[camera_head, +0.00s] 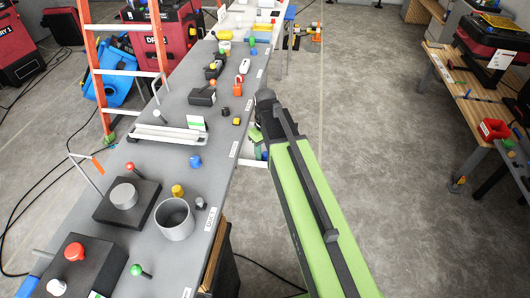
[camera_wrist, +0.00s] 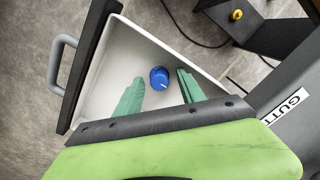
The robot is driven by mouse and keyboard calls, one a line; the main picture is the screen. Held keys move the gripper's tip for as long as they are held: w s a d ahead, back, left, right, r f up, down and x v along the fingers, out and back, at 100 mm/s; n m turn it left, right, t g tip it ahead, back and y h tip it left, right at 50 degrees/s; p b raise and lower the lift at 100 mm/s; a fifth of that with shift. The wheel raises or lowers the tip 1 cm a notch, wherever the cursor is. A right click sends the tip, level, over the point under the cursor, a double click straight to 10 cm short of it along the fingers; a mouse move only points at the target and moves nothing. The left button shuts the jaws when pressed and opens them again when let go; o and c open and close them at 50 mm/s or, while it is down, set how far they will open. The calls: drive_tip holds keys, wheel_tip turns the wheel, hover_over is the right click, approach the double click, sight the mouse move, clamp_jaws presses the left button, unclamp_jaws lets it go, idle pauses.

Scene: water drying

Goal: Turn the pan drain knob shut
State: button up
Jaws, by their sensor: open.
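A blue knob (camera_wrist: 159,77) with a pale pointer line sits inside a white pan (camera_wrist: 122,55) in the wrist view. My gripper (camera_wrist: 160,76) is open, with one green finger on each side of the knob. Gaps show between the knob and both fingers, and I cannot tell the height between them. In the head view my gripper (camera_head: 256,134) is at the right edge of the grey bench. There a small part of the white pan (camera_head: 256,163) shows below the bench edge, and the knob is hidden.
The grey bench (camera_head: 215,155) runs along the left, crowded with knobs, blocks and a grey cup (camera_head: 174,220). An orange ladder (camera_head: 93,60) stands behind it. A grey handle (camera_wrist: 56,62) juts from the pan's left side. The floor to the right is clear up to a wooden table (camera_head: 470,100).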

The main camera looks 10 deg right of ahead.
sight(265, 153)
wheel_tip(265, 153, up, 17)
drive_tip(key=p, duration=1.7)
drive_tip(key=shift+r, duration=0.15)
drive_tip(key=s+m, duration=0.4)
drive_tip(key=s, duration=0.5)
drive_tip(key=shift+s+m, duration=0.25)
drive_tip(key=shift+m, duration=0.05)
